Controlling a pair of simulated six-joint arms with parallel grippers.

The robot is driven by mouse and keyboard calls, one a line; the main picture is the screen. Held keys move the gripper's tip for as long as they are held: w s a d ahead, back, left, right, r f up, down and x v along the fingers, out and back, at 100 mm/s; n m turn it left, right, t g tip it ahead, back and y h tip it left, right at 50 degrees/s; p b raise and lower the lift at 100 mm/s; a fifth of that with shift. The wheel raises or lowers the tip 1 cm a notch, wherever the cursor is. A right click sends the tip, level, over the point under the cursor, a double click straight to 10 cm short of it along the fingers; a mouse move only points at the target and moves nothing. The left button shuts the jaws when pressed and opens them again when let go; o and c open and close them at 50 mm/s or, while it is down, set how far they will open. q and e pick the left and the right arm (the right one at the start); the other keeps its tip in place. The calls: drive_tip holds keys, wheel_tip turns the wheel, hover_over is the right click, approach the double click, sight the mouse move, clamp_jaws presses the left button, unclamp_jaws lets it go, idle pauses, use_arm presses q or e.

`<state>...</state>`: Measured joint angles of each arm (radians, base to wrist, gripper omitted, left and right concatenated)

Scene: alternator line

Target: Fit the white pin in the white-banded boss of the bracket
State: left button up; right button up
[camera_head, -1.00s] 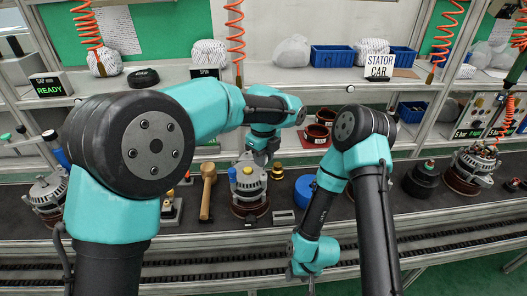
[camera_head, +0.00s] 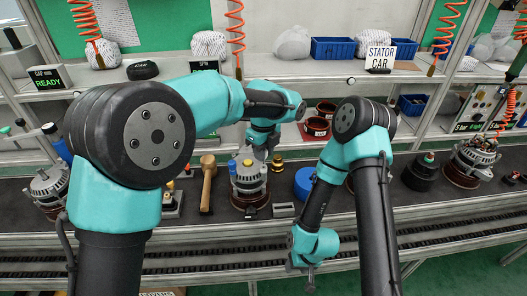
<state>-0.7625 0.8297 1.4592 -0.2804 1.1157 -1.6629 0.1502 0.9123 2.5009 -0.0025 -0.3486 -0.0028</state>
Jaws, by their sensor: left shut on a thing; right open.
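An alternator (camera_head: 249,182) with a yellow cap on top stands upright on a dark round base in the middle of the belt. My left gripper (camera_head: 266,152) is just above and to the right of its top. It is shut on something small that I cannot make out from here. I cannot pick out the white pin or the white-banded boss; my arm and the small scale hide such detail. My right gripper (camera_head: 310,284) hangs low in front of the belt's front edge, open and empty, well apart from the alternator.
A wooden mallet (camera_head: 208,184) stands left of the alternator. Brass pieces (camera_head: 277,164) and a blue round thing (camera_head: 305,183) are to its right. Other alternators stand at the far left (camera_head: 48,188) and far right (camera_head: 472,160). Reddish cups (camera_head: 317,127) sit behind.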

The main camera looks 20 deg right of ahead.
use_arm(q)
drive_tip(key=shift+f, duration=1.9)
idle(0.8)
drive_tip(key=o, duration=1)
drive_tip(key=shift+r, duration=0.1)
wheel_tip(320, 180, up, 17)
drive_tip(key=shift+r, duration=0.1)
idle(0.6)
